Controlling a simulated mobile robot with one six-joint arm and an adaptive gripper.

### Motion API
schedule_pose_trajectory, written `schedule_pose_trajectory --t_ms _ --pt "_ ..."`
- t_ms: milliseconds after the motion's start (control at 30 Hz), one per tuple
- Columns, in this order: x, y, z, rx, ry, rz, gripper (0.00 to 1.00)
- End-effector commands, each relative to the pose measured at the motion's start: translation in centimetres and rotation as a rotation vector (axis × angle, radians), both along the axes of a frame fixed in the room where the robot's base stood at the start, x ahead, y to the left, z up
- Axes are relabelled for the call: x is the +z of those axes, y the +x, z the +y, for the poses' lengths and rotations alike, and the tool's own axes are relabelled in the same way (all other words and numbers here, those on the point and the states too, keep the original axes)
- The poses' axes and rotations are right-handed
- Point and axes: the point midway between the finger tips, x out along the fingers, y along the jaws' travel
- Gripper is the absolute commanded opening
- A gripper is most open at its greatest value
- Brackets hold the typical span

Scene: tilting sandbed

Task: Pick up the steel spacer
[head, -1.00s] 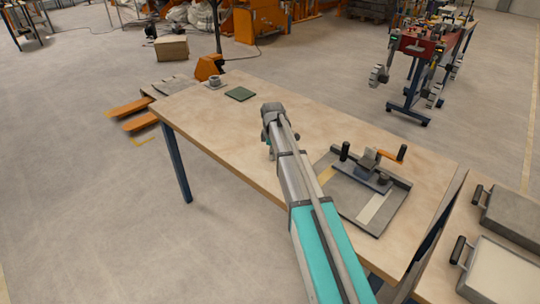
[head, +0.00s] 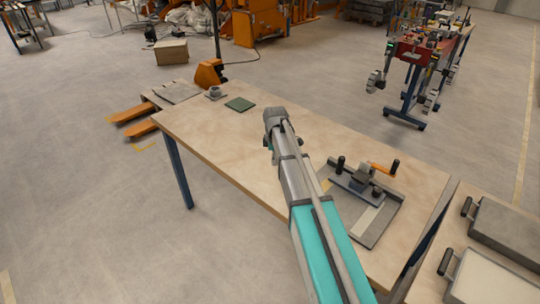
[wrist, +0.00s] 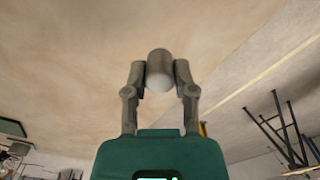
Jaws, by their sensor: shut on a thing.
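The steel spacer (wrist: 159,68) is a short grey cylinder with a pale rounded-looking end, seen in the wrist view between my fingers. My gripper (wrist: 160,75) is shut on it, one finger at each side. In the head view, my gripper (head: 270,143) hangs over the middle of the wooden table (head: 210,140), mostly hidden behind my wrist. The spacer is hidden in that view. I cannot tell how far it is above the table top.
A grey tray-like fixture (head: 378,232) with dark knobs and an orange handle stands right of my arm. A green pad (head: 240,104) and a small grey cup-like part (head: 214,92) lie at the far left of the table. Bare wood lies around my gripper.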

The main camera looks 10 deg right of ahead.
Motion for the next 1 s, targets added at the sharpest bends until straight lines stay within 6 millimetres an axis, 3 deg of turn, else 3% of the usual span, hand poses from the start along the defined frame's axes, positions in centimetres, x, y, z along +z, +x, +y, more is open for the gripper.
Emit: schedule_pose_trajectory --t_ms 33,100,300,500,700,1000 --pt "1.3 -0.8 -0.1 0.000 0.000 0.000 0.00" --pt "2.1 -1.5 -0.2 -0.001 0.000 0.000 0.00" --pt "3.8 -5.7 -0.9 -0.002 0.000 0.000 0.00" --pt "4.9 -8.5 -1.3 -0.001 0.000 0.000 0.00" --pt "5.5 -9.9 -1.6 0.000 0.000 0.000 0.00" --pt "5.5 -10.2 -1.7 0.000 0.000 0.000 0.00"
